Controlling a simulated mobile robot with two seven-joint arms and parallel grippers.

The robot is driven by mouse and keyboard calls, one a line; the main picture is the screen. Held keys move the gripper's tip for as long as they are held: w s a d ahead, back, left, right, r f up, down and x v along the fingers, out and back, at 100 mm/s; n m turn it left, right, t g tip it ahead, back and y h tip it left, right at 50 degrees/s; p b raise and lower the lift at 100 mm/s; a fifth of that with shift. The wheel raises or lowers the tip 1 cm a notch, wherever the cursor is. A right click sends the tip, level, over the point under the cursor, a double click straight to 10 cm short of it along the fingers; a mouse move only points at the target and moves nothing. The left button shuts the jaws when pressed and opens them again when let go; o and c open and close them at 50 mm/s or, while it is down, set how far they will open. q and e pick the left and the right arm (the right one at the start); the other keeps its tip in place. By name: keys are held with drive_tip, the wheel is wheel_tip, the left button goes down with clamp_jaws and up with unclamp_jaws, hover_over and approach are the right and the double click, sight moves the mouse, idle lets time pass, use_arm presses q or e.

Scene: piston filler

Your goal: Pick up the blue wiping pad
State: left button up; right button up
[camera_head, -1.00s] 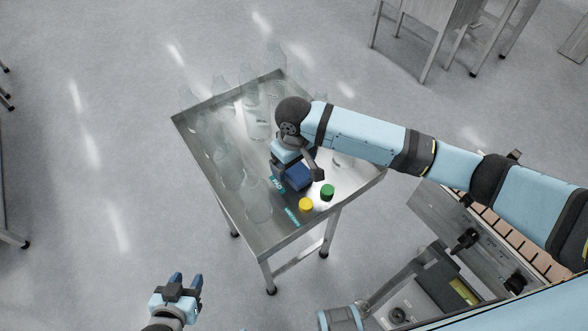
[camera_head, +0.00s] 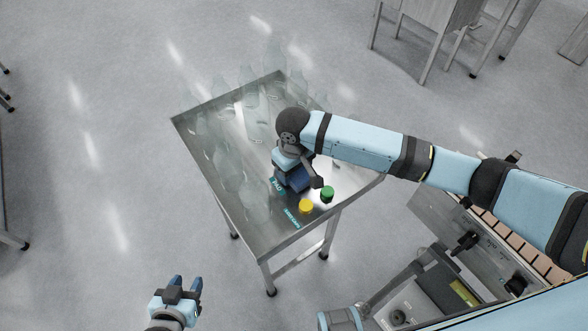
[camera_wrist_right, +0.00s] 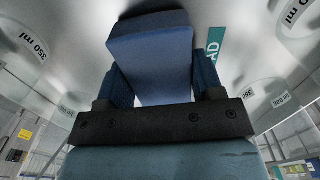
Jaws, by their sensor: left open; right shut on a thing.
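The blue wiping pad (camera_head: 298,179) is at the front part of the steel table, beside the teal PAD label (camera_head: 277,185). My right gripper (camera_head: 290,172) reaches down over it and is shut on it. In the right wrist view the pad (camera_wrist_right: 150,55) sits between the two blue fingers of my right gripper (camera_wrist_right: 160,85). I cannot tell whether the pad touches the table. My left gripper (camera_head: 188,284) is open and empty, low at the left, away from the table.
Several clear bottles (camera_head: 230,155) stand on the left and back of the steel table (camera_head: 262,249). A yellow cap (camera_head: 306,205) and a green cap (camera_head: 327,194) lie close to the pad. A machine (camera_head: 450,235) stands at the right. Floor left of the table is clear.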

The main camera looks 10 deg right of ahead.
wheel_tip(320, 180, up, 20)
drive_tip(key=shift+p, duration=0.35)
